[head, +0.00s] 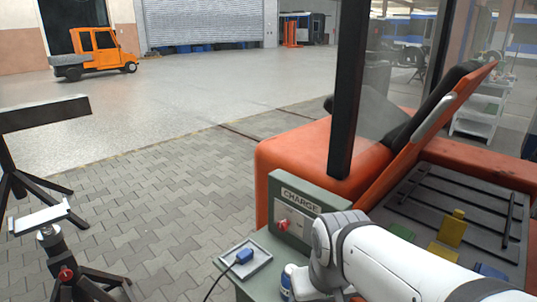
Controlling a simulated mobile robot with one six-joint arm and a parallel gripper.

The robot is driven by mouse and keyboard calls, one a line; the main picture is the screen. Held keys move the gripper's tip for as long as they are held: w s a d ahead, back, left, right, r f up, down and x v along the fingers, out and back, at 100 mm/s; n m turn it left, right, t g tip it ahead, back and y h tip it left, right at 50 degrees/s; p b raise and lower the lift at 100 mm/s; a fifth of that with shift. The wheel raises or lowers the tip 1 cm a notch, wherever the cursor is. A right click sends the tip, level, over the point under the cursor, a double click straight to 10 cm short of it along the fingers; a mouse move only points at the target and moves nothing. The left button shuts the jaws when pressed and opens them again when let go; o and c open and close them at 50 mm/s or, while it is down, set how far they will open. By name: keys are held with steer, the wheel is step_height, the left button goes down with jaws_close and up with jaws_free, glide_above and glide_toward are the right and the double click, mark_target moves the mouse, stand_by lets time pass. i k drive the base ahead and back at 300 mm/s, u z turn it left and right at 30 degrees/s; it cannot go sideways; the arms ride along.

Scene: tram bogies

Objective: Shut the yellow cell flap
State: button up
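A yellow flap (452,228) stands raised in the slatted grey bay of the orange vehicle, at the right in the head view. A flat yellow piece (444,252) lies just in front of it. A green piece (402,232) lies to the left and a blue piece (490,270) to the right, partly behind my white arm. My arm reaches from the lower right corner to the left, with its wrist end beside the bench, left of the yellow flap and apart from it. My gripper's fingers do not show.
A grey-green CHARGE box (292,212) with a red knob stands on the bench by my wrist. A blue plug (244,256) with a cable lies in a tray (258,262).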

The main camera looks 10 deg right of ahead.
mark_target(452, 230)
steer(key=z, duration=1.8)
steer(key=i, duration=1)
steer(key=u, duration=0.35)
